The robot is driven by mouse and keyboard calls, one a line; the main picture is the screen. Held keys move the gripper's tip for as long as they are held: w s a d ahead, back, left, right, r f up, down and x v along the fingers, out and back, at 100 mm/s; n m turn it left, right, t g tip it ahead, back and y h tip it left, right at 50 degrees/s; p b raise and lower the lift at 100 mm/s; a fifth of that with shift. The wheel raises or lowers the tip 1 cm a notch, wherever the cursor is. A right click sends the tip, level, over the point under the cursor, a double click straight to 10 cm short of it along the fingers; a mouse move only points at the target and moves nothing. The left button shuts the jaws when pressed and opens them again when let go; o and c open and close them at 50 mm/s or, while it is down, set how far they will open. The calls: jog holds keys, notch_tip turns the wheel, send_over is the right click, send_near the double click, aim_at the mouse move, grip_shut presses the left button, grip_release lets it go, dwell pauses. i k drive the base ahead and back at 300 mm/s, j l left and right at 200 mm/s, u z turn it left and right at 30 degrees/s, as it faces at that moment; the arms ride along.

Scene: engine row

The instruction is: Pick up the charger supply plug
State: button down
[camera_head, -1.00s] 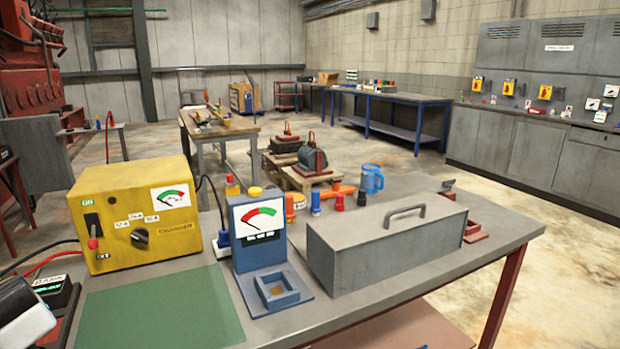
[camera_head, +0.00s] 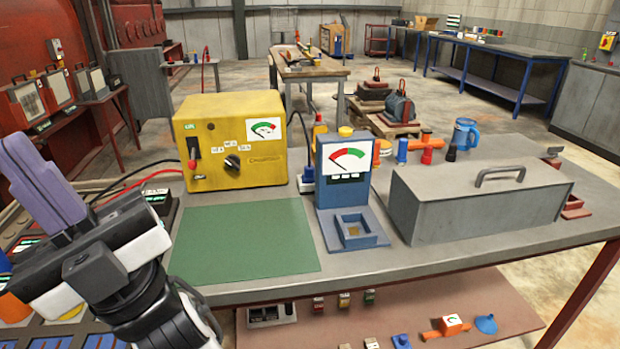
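The yellow charger (camera_head: 235,142) stands at the back left of the grey workbench. A black cord arches from its right side down to a small blue plug (camera_head: 307,178), which looks like the charger supply plug. The plug sits between the charger and the blue meter stand (camera_head: 345,190), which partly hides it. My gripper (camera_head: 38,175) is at the lower left, left of the bench top and well apart from the plug. Its purplish fingers point up and left. They overlap in this view, so the gap between them is unclear.
A green mat (camera_head: 245,240) lies bare in front of the charger. A grey toolbox (camera_head: 480,205) fills the bench's right side. Orange and blue fittings and a blue jug (camera_head: 465,135) stand behind it. A lower shelf (camera_head: 385,310) holds small parts.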

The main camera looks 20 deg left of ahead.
aim_at(308, 177)
jog(key=i+l, duration=0.85)
jog(key=l, duration=0.2)
jog(key=i+l+u, duration=0.35)
jog(key=l+u, duration=0.2)
jog(key=u, duration=1.25)
jog(key=i+j, duration=0.3)
jog(key=i, duration=0.15)
jog(key=i+j+u, duration=0.1)
jog(key=i+j, duration=0.2)
jog(key=i, duration=0.2)
